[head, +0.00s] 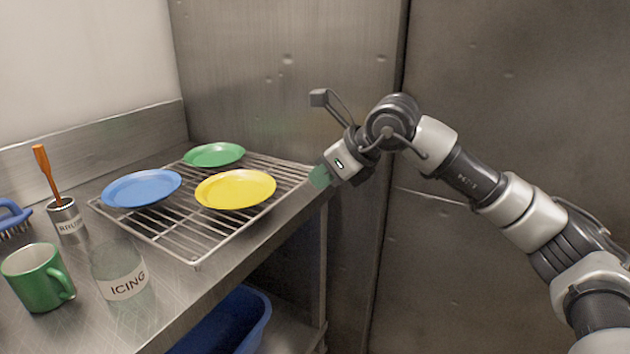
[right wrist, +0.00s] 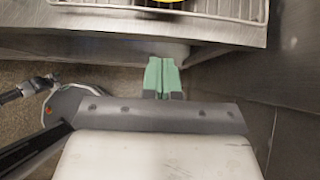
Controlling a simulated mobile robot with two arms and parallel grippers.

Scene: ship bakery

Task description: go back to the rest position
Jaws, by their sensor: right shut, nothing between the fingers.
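My right gripper (head: 320,178) is at the right end of the wire rack, near the counter's right edge. In the right wrist view its green fingertips (right wrist: 161,74) are together, with nothing between them. They are apart from the rack and the plates. My right arm reaches in from the right side of the head view. My left gripper is not in view.
A wire rack (head: 182,237) on the steel counter (head: 180,292) holds blue (head: 142,188), yellow (head: 235,189) and green (head: 214,155) plates. A green mug (head: 36,277), an icing glass (head: 120,272) and a brush holder (head: 67,218) stand left. A blue bin (head: 228,325) sits below. Steel walls stand behind.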

